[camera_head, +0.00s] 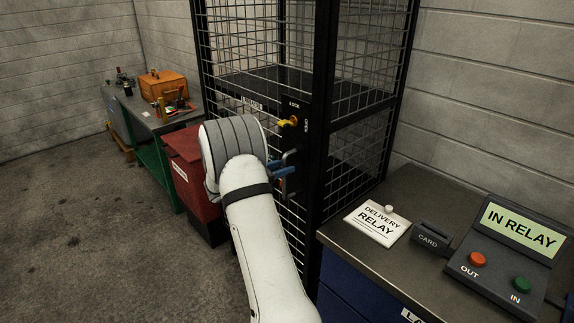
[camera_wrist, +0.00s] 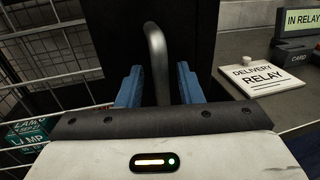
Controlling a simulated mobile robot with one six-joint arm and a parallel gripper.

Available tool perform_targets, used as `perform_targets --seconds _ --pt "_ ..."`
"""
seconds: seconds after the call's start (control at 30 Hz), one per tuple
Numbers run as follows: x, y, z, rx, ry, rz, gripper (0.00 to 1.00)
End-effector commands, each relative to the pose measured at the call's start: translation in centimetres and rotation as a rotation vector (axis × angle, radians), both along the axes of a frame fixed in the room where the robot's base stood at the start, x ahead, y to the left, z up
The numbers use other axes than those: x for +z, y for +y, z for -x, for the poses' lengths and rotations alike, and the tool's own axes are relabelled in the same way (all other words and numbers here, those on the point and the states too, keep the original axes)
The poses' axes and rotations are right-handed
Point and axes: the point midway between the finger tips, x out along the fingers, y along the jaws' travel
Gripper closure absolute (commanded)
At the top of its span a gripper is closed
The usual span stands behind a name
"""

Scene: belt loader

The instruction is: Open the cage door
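The cage (camera_head: 330,115) is a tall black frame with wire mesh, and its door looks closed. A dark lock plate (camera_head: 292,107) marked LOCK carries a yellow knob (camera_head: 288,122), which points to the left. Below it is the door handle, a grey curved bar that shows clearly in the wrist view (camera_wrist: 156,55). My gripper (camera_head: 281,169) is at the handle, below the lock plate. In the wrist view its blue fingers (camera_wrist: 160,87) stand on either side of the bar with small gaps, so it looks open around the handle. My arm hides part of the door.
At the right a counter (camera_head: 340,238) holds a DELIVERY RELAY sign (camera_head: 378,222), a CARD reader (camera_head: 432,236) and an IN RELAY panel (camera_head: 505,250). A red bin (camera_head: 190,165) and a green workbench (camera_head: 150,150) stand at the left. The floor at the left front is clear.

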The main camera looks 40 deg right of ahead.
Motion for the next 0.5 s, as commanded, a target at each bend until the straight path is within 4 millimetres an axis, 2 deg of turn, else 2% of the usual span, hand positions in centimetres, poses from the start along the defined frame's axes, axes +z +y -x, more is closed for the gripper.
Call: perform_targets --seconds 0.1,0.37,0.5 --pt "0.0 -0.66 0.14 -0.002 0.0 -0.001 0.67" --pt "-0.03 -0.73 0.13 -0.001 0.0 -0.001 0.68" --pt "-0.03 -0.72 0.14 -0.001 0.0 -0.001 0.79"
